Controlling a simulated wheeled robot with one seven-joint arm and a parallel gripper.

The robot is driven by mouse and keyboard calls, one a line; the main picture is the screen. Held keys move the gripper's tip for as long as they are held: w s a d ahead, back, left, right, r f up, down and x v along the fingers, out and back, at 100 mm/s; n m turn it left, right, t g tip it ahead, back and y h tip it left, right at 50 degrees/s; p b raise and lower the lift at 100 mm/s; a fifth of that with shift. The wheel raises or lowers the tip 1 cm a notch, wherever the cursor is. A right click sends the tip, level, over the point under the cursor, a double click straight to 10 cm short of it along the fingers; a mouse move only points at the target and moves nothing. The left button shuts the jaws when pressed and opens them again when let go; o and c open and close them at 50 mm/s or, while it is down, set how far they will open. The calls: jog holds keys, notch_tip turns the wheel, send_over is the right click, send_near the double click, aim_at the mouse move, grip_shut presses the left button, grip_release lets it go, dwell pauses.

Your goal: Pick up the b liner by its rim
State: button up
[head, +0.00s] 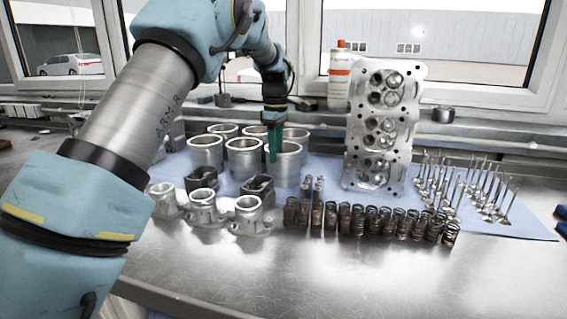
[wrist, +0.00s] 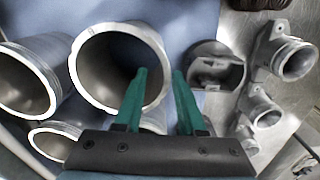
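Several metal cylinder liners stand upright on a blue cloth in the head view, in a front and a back row. No letter shows on any, so I cannot tell which is the b liner. My gripper (head: 274,158) points down at the front-right liner (head: 288,172). In the wrist view my gripper (wrist: 160,71) is open. Its green fingers lie either side of the right part of a large liner's rim (wrist: 90,102), one over the bore and one outside. Nothing is visibly clamped; contact with the rim cannot be told.
Other liners (head: 206,158) stand close by. Springs (head: 372,222) line the front. A cylinder head (head: 357,130) stands upright to the right, with valves (head: 490,205) beyond and a bottle (head: 339,80) behind. The front steel bench (head: 330,275) is clear.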

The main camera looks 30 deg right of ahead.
jog(key=p, duration=0.1)
send_over(276, 186)
jog(key=shift+f, duration=2.3)
grip_shut()
jog(key=shift+d+r, duration=0.1)
